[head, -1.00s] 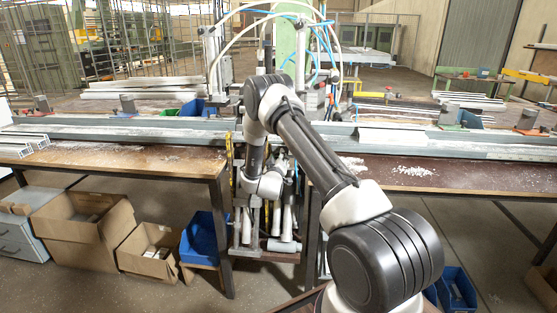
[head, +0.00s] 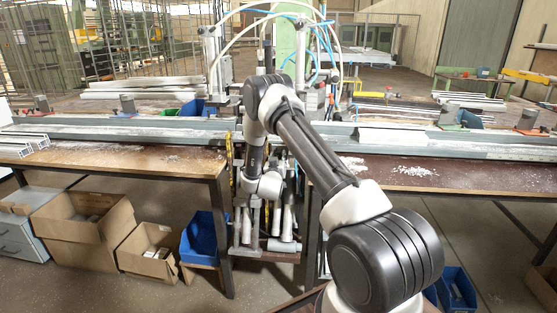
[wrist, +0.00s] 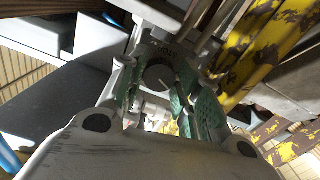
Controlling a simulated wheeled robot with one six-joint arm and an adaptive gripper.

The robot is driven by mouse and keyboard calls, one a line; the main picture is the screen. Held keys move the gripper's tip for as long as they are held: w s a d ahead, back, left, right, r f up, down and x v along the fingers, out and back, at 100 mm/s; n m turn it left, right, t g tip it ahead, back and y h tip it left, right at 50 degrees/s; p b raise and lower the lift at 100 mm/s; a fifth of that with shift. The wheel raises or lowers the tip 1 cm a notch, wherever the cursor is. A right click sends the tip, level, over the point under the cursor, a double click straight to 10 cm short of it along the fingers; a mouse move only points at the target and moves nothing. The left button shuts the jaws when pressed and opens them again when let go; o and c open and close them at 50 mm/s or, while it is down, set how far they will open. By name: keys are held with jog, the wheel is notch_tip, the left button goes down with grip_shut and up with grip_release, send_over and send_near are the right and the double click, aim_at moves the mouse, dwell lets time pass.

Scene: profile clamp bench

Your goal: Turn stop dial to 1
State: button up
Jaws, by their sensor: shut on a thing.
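In the wrist view my gripper (wrist: 168,92), with green-padded fingers, is shut on a grey metal part, apparently the stop dial (wrist: 136,62). This part has a round dark centre and small dark marks above it. I cannot read the dial's setting. In the head view my arm reaches down into the clamp machine (head: 213,62) between the two benches. My fingers and the dial are not clear there, as my arm and the machine frame cover them.
Worn yellow metal bars (wrist: 262,40) stand close on the right in the wrist view. A long metal rail (head: 110,132) runs along the benches. Cardboard boxes (head: 85,228) and a blue bin (head: 203,240) sit below the left bench. Hoses hang over the machine.

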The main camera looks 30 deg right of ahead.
jog(key=m, duration=0.6)
jog(key=shift+m, duration=0.4)
dwell(0.4)
jog(key=o, duration=0.7)
jog(key=shift+o, duration=0.2)
jog(key=v, duration=1.2)
jog(key=shift+w, duration=0.1)
